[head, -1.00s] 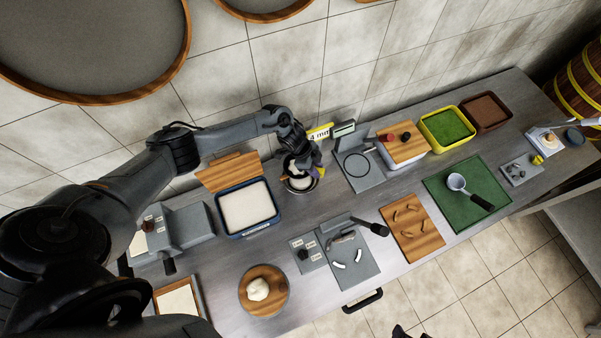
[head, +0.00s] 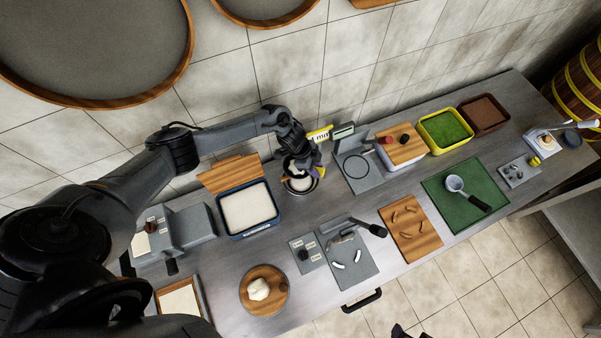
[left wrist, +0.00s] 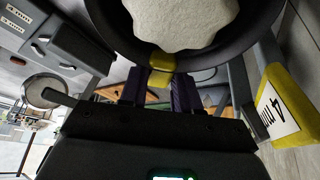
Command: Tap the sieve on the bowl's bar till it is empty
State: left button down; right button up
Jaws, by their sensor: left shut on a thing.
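My left gripper (head: 308,170) is over the bowl (head: 300,187) near the back of the counter. In the left wrist view its purple fingers (left wrist: 170,92) are shut on the yellow grip of the sieve (left wrist: 160,62). The sieve is dark and round, and white powder (left wrist: 182,20) still lies in it. In the head view the gripper partly covers the sieve and the bowl. The bowl's bar is not clear to see, so I cannot tell whether the sieve touches it. A dark shape at the bottom edge may be my right gripper (head: 400,331); its jaws cannot be made out.
A yellow 4 mm tag (head: 319,135) stands just behind the bowl. A blue-rimmed tray of white powder (head: 248,207) is to the left. A grey scale (head: 360,172) is close on the right. Bare counter (head: 300,222) lies in front of the bowl.

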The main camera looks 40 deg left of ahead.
pick_arm(q)
notch_tip(320, 180, down, 4)
jog(key=b, duration=0.3)
jog(key=shift+r, duration=0.55)
jog(key=shift+r+p, duration=0.3)
jog(key=shift+p, duration=0.3)
jog(key=shift+r, duration=0.3)
jog(key=shift+r+p, duration=0.1)
jog(key=shift+p, duration=0.2)
jog(key=shift+r+p, duration=0.8)
jog(key=shift+r, duration=0.05)
jog(key=shift+f, duration=0.1)
